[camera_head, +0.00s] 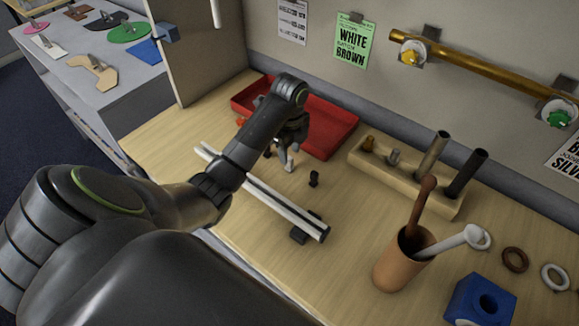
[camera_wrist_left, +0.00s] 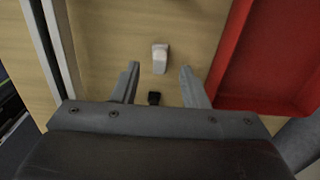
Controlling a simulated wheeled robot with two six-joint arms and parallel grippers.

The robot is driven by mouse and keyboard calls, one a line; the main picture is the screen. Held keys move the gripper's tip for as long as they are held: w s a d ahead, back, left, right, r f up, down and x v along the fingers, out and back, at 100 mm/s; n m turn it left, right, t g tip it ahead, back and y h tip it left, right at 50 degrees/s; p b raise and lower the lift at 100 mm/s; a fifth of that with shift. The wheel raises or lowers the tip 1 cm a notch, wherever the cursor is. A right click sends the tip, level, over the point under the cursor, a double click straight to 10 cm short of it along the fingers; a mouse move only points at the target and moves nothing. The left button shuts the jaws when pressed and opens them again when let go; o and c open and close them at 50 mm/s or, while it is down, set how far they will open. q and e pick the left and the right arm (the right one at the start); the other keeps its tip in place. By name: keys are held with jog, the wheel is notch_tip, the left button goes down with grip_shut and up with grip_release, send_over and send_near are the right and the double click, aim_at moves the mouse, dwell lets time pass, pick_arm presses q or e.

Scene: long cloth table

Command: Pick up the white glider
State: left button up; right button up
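The white glider (camera_wrist_left: 160,58) is a small pale block on the wooden tabletop. In the left wrist view it lies just beyond my left fingertips, roughly centred across the gap. My left gripper (camera_wrist_left: 160,72) is open, with nothing held between its fingers. A small black piece (camera_wrist_left: 154,98) shows lower in that gap. In the head view my left gripper (camera_head: 280,158) points down at the table between the rail and the red tray. A pale shape at its tips could be a finger or the glider; I cannot tell. My right gripper is out of view.
The red tray (camera_head: 334,139) lies behind my gripper. The pale rail (camera_head: 283,205) runs in front, under my left arm. A small black piece (camera_head: 313,179) stands right of the gripper. A wooden block with posts (camera_head: 398,184) and a brown cup (camera_head: 400,264) stand farther right.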

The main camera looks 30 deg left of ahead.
aim_at(290, 157)
pick_arm(q)
notch_tip(290, 157, down, 3)
jog(key=shift+a+f, duration=0.1)
jog(key=shift+f, duration=0.1)
jog(key=shift+c, duration=0.3)
grip_shut()
